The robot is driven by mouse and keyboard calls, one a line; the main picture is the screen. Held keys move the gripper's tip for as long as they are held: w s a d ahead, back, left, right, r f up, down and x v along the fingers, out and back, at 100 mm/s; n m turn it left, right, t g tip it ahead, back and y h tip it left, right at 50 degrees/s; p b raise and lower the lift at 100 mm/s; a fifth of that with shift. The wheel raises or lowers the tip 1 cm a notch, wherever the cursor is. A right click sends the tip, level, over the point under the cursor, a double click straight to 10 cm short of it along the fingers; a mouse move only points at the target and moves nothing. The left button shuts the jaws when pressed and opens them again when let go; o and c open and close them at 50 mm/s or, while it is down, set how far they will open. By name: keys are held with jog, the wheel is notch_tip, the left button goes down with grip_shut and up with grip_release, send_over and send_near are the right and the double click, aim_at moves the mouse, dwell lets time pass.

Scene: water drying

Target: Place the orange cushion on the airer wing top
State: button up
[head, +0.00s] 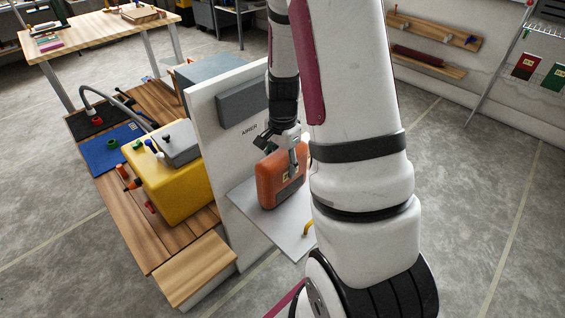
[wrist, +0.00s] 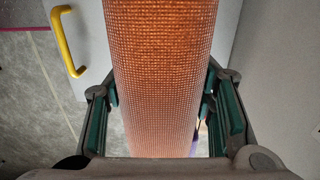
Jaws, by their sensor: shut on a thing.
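The orange cushion (head: 270,183) stands upright on its edge at the airer wing top (head: 243,199), a light grey panel that sticks out from the white airer board (head: 226,160). In the head view I cannot tell whether the cushion's lower edge touches the wing. My gripper (head: 292,160) is shut on the cushion's upper part. In the wrist view the cushion (wrist: 160,75) fills the middle between the green-padded fingers (wrist: 160,115). The wing's yellow handle (wrist: 68,40) shows at upper left there. My arm hides the wing's right part in the head view.
A yellow box (head: 173,190) with a grey unit (head: 178,145) on it stands left of the airer board on a wooden bench (head: 140,225). A blue mat (head: 105,150) lies behind it. A wooden table (head: 95,38) stands at the back left. Open grey floor lies at the right.

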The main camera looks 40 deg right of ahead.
jog(key=o, duration=1.4)
jog(key=shift+c, duration=0.2)
notch_tip(320, 180, up, 12)
jog(key=p, duration=0.2)
jog(key=shift+p, duration=0.35)
jog(key=s+a+r+n+t, duration=0.1)
jog(key=s+a+r+n, duration=0.6)
jog(key=a+r, duration=0.45)
jog(key=s+a+r+n, duration=0.1)
jog(key=s+a+n, duration=0.3)
jog(key=s, duration=0.3)
jog(key=s+a+r+n, duration=0.2)
jog(key=s+a+n, duration=0.2)
jog(key=s+n, duration=0.2)
jog(key=shift+s+a+n+t, duration=0.3)
jog(key=shift+s+t, duration=0.1)
jog(key=shift+s, duration=0.85)
jog(key=shift+r, duration=0.15)
